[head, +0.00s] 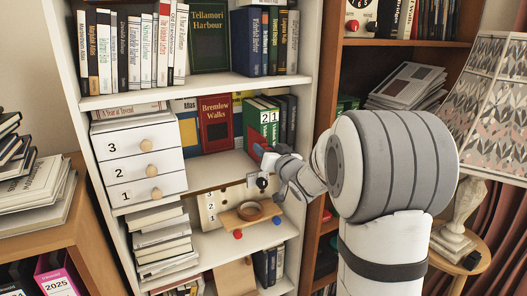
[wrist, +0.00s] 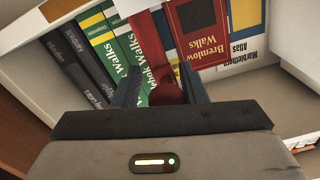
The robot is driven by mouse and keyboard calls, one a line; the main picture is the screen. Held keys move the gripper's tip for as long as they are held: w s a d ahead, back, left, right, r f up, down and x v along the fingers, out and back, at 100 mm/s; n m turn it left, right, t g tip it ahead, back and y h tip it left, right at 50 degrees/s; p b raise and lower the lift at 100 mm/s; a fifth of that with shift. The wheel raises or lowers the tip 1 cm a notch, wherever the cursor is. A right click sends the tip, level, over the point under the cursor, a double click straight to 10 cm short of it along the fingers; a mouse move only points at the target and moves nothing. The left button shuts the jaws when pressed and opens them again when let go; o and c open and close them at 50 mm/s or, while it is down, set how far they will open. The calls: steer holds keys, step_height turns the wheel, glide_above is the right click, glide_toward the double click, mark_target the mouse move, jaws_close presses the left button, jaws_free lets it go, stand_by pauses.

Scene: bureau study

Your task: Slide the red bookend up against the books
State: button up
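In the head view only a small part of the bookend (head: 258,150) shows beside my gripper (head: 270,168). In the wrist view the lower red part lies between the two fingers of my gripper (wrist: 165,92). The fingers are apart, and I cannot tell whether both press on it. Whether the bookend touches the books is also unclear. The green books (head: 268,118) stand beside several dark ones.
A red book (head: 216,123) marked Bremlow Walks stands left of the green books. A white drawer unit (head: 138,160) fills the shelf's left end. Bare shelf (head: 207,172) lies between it and my gripper.

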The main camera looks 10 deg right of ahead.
steer(key=shift+s, duration=0.25)
steer(key=b+v, duration=0.1)
steer(key=v, duration=0.6)
steer(key=shift+s, duration=0.15)
